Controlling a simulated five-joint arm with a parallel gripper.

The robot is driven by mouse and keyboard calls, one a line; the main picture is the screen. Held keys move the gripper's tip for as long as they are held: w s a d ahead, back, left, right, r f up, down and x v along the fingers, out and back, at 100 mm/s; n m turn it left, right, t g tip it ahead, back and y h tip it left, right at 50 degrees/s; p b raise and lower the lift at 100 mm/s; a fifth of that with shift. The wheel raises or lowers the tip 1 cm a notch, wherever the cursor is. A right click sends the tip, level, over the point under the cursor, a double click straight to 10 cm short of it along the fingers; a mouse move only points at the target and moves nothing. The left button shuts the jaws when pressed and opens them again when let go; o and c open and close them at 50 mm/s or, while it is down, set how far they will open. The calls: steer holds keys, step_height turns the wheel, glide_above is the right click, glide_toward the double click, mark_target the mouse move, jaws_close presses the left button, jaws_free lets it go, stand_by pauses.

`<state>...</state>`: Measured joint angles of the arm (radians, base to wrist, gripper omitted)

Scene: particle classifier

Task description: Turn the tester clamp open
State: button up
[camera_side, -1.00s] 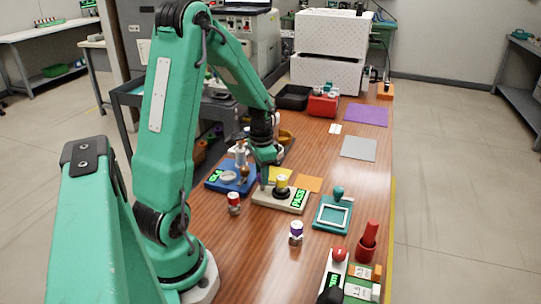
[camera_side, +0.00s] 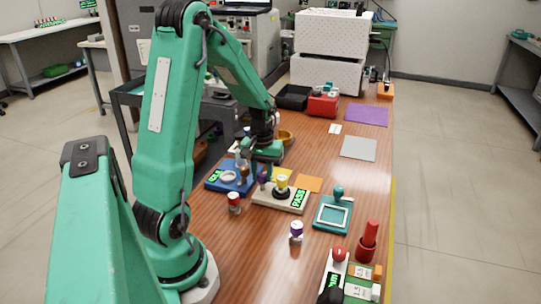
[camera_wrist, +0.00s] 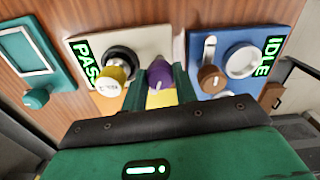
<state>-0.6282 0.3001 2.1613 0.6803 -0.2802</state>
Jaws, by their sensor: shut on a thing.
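The tester is a cream block (camera_side: 267,199) whose green display reads PASS; in the wrist view its cream plate (camera_wrist: 150,44) shows beside the fingers. A yellow-topped part (camera_side: 282,182) sits in its black ring, and also shows in the wrist view (camera_wrist: 110,80). My gripper (camera_wrist: 161,85) is shut on this knob, one green finger on each side. In the side view the knob (camera_side: 263,178) shows just below my gripper (camera_side: 264,165).
A blue device (camera_side: 215,180) stands close left, its display reading IDLE in the wrist view. A red-topped jar (camera_side: 234,203) and a purple-topped jar (camera_side: 296,232) stand in front. A teal frame (camera_side: 321,222) lies to the right. Bare table lies between the jars.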

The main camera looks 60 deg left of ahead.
mark_target(263, 174)
steer(key=shift+n, duration=2)
steer(key=o, duration=1)
steer(key=shift+r, duration=0.2)
steer(key=shift+r, duration=3.8)
